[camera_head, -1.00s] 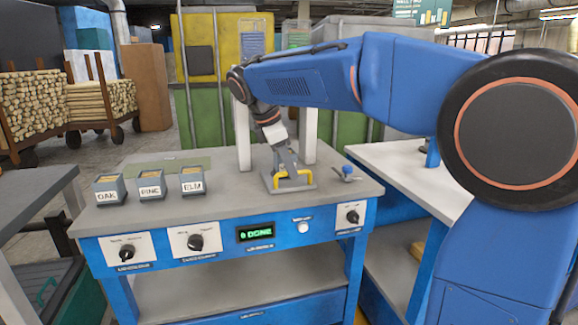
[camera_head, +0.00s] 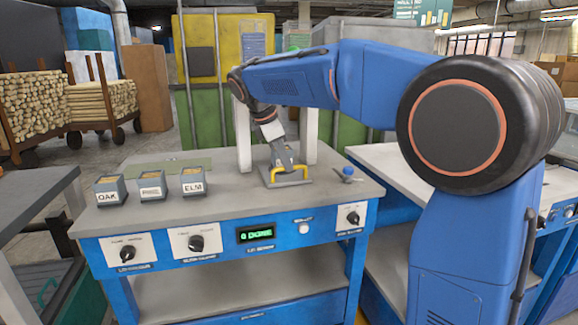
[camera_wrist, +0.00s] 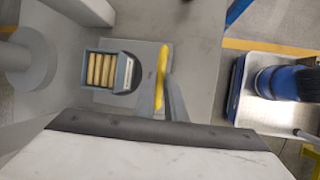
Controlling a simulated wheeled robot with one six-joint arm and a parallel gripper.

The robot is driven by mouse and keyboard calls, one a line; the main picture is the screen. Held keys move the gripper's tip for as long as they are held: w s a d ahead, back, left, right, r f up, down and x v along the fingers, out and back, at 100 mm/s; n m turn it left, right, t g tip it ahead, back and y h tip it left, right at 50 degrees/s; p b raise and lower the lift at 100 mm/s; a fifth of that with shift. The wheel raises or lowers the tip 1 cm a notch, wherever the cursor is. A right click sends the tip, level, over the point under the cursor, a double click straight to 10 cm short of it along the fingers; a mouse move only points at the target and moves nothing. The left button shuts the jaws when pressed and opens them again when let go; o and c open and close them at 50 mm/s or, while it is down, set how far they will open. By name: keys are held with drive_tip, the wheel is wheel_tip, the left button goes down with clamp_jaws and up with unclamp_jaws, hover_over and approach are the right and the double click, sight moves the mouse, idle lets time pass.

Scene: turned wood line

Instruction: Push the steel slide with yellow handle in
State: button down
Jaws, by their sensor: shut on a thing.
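A grey box with several wooden rods (camera_wrist: 108,71) shows beside the handle there. My gripper hides part of the slide in the head view.
Three grey bins labelled OAK (camera_head: 110,190), a blurred label (camera_head: 150,187) and ELM (camera_head: 193,182) stand at the bench's left. A blue-knobbed part (camera_head: 348,172) sits right of the slide. A lit display (camera_head: 255,234) and knobs line the front panel. The bench top's front middle is clear.

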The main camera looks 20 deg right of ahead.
drive_tip(key=w, duration=0.6)
drive_tip(key=shift+w, duration=0.4)
drive_tip(key=shift+w+r, duration=0.1)
drive_tip(key=shift+w, duration=0.15)
drive_tip(key=c, duration=1.8)
unclamp_jaws()
drive_tip(key=shift+w, duration=0.15)
drive_tip(key=v, duration=1.7)
drive_tip(key=shift+r, duration=0.15)
